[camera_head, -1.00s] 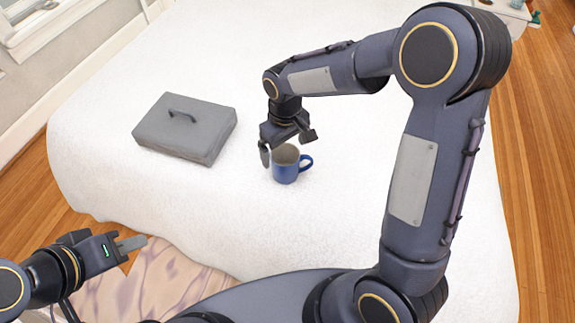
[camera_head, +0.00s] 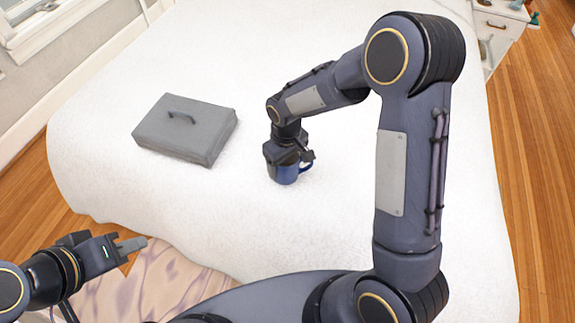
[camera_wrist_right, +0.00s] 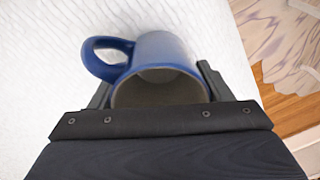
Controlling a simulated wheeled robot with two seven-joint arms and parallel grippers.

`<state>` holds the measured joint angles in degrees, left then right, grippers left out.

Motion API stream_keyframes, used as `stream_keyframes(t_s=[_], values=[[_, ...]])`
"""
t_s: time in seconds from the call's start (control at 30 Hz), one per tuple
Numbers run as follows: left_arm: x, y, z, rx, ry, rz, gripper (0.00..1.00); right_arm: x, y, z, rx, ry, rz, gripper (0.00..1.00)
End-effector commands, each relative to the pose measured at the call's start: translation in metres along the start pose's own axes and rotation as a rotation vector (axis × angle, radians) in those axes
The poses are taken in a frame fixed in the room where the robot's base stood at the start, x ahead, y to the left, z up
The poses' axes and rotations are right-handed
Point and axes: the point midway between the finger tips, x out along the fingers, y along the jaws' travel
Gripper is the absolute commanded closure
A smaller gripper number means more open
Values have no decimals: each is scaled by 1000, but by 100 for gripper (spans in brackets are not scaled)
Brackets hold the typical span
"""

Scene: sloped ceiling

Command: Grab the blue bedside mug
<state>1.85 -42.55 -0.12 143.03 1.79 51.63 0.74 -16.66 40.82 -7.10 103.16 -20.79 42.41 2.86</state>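The blue mug (camera_head: 284,174) stands upright on the white bed (camera_head: 330,215), with its handle to the right. My right gripper (camera_head: 288,160) is lowered over it from above and hides its rim. In the right wrist view the mug (camera_wrist_right: 165,48) lies between the two fingers of the right gripper (camera_wrist_right: 158,88), with its mouth towards the palm and its handle to the left. The fingers are apart, one on each side, close to the mug's wall; a firm grip does not show. My left gripper (camera_head: 130,245) is empty at the lower left, away from the mug; its finger gap is not clear.
A grey box-like case (camera_head: 186,128) with a dark handle lies on the bed left of the mug. A white bedside cabinet (camera_head: 497,28) with small items stands at the top right. The bed around the mug is clear. A patterned rug (camera_head: 165,280) lies below the bed's front edge.

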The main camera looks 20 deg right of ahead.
Motion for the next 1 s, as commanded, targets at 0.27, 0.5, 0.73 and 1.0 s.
stream_keyframes(t_s=[0.27,0.5,0.73,1.0], values=[[0,0,0,0,0,0,69,-1,0,0,0,1,0,61],[0,0,0,0,0,0,69,-2,0,-1,0,2,0,61],[-2,1,-1,0,0,0,69,-22,0,-2,0,6,1,61],[-3,1,-2,0,0,0,69,-75,-35,-19,-5,8,0,61]])
